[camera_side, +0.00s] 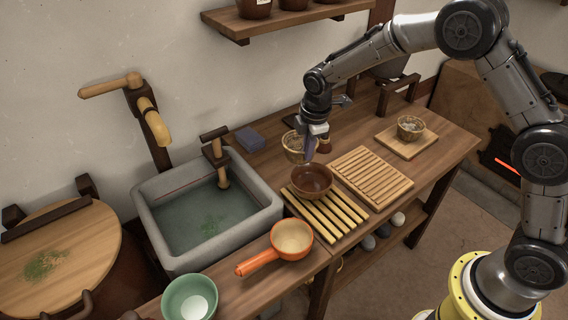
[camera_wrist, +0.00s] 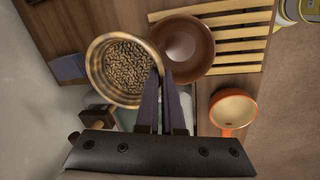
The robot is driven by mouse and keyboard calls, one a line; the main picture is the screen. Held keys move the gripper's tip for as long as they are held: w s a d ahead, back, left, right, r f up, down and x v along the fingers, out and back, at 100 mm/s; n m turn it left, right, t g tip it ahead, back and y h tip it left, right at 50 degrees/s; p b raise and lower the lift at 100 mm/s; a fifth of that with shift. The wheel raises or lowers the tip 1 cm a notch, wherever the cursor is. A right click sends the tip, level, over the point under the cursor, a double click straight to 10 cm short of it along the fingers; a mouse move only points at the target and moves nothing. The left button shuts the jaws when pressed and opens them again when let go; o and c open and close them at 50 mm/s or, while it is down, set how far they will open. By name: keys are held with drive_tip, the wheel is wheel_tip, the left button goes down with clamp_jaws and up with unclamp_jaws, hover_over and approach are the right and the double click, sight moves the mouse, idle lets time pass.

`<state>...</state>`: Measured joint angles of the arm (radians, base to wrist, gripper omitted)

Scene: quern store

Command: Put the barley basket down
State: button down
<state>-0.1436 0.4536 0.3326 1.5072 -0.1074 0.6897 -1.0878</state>
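The barley basket (camera_side: 293,147) is a small round pale wicker basket behind the brown bowl in the side view. In the wrist view the basket (camera_wrist: 125,72) looks large and close, with a brown, grain-like or woven pattern inside. My gripper (camera_side: 309,157) points down at its right side. In the wrist view the two dark fingers (camera_wrist: 161,72) are nearly together at the basket's right rim, shut on it. The basket overlaps the edge of the brown bowl (camera_wrist: 183,48) there. Its underside is hidden, so I cannot tell whether it touches the counter.
The brown bowl (camera_side: 312,183) stands on a slatted rack (camera_side: 327,217), beside another slatted board (camera_side: 372,178). A second small basket (camera_side: 410,128) stands on a board at right. The stone sink (camera_side: 152,222), an orange pan (camera_side: 291,239) and a blue-grey block (camera_side: 250,139) are nearby.

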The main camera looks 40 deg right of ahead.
sight(287, 145)
drive_tip(key=w+f, duration=0.5)
drive_tip(key=w+a+f, duration=0.1)
drive_tip(key=w+f, duration=0.1)
drive_tip(key=w, duration=0.1)
drive_tip(key=shift+w+f, duration=0.15)
drive_tip(key=shift+w, duration=0.1)
drive_tip(key=shift+f, duration=1.55)
drive_tip(key=shift+f, duration=0.1)
drive_tip(key=c, duration=1.5)
unclamp_jaws()
drive_tip(key=shift+f, duration=0.15)
drive_tip(key=o, duration=0.4)
drive_tip(key=shift+o, duration=0.2)
drive_tip(key=r, duration=0.4)
drive_tip(key=s+r, duration=0.1)
drive_tip(key=r, duration=0.3)
drive_tip(key=s+r, duration=0.1)
drive_tip(key=r, duration=0.3)
drive_tip(key=shift+a+r, duration=0.15)
drive_tip(key=shift+a, duration=0.1)
